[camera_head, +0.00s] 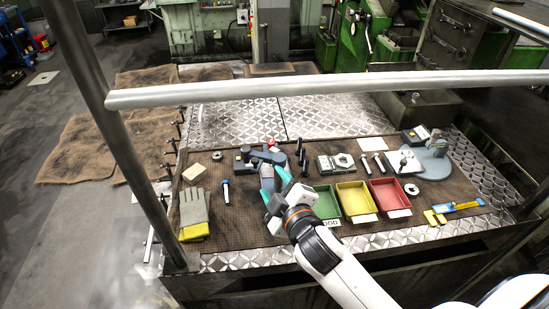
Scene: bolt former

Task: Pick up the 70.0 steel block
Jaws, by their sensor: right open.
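My right gripper (274,178) reaches in from the lower right over the middle of the dark mat (250,220), left of the green tray. Its teal fingers are apart and point away from me, toward a grey and dark tool (266,157) that they partly cover. I cannot make out a marking that reads 70.0, so I cannot tell which piece is the steel block. My left gripper is not in view.
Green (326,203), yellow (354,199) and red (389,195) trays stand right of the gripper. A grey rail (330,88) crosses above the bench.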

